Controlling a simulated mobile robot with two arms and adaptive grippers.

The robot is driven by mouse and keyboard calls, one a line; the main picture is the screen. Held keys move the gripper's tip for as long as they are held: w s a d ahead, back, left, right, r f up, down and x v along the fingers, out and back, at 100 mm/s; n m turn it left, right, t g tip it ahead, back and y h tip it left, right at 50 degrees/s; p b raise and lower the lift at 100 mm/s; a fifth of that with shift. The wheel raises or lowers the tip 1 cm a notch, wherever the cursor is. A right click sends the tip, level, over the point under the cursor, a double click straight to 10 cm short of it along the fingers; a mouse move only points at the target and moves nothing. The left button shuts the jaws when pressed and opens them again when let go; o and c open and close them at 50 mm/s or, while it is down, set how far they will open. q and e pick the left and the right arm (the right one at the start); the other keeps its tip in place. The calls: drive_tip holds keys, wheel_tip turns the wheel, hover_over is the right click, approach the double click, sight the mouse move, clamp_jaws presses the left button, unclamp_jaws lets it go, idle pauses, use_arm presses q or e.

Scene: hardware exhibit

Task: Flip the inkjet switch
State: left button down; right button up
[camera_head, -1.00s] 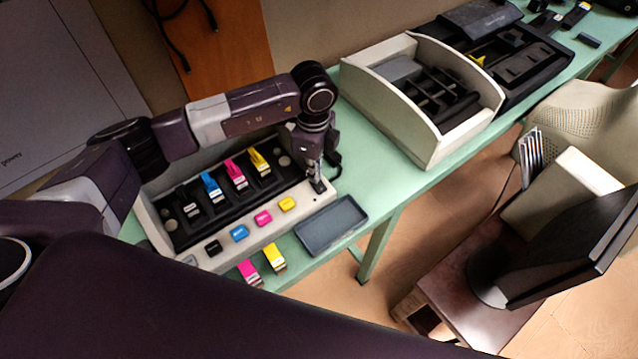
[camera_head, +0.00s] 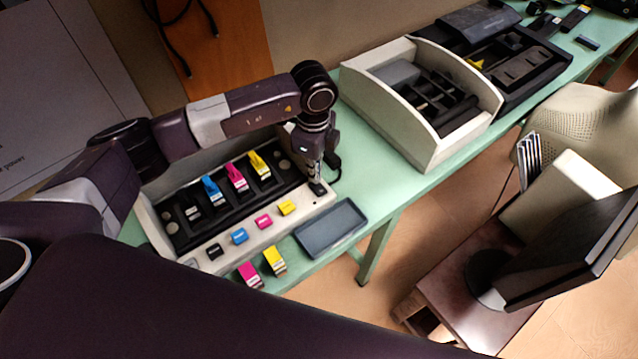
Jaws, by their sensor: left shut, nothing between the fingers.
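The inkjet exhibit is a pale box (camera_head: 245,243) on the green table, with a black recessed bay holding black, blue, magenta and yellow cartridges. A row of black, blue, magenta and yellow blocks sits along its front ledge. My left gripper (camera_head: 318,190) is shut and points down at the right end of that ledge. Its tips meet or nearly meet a small dark part there, which I take to be the switch; the gripper partly hides it, and its position cannot be read. My right gripper is not in view.
A grey tray (camera_head: 331,228) lies in front of the box, near the table edge. Loose magenta (camera_head: 250,274) and yellow (camera_head: 274,261) cartridges lie beside it. A white-sided open printer (camera_head: 385,111) stands to the right. A monitor (camera_head: 570,250) stands on a lower brown table.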

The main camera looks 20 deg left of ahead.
use_arm(q)
drive_tip(key=shift+r+p, duration=1.5)
drive_tip(key=shift+r, duration=1)
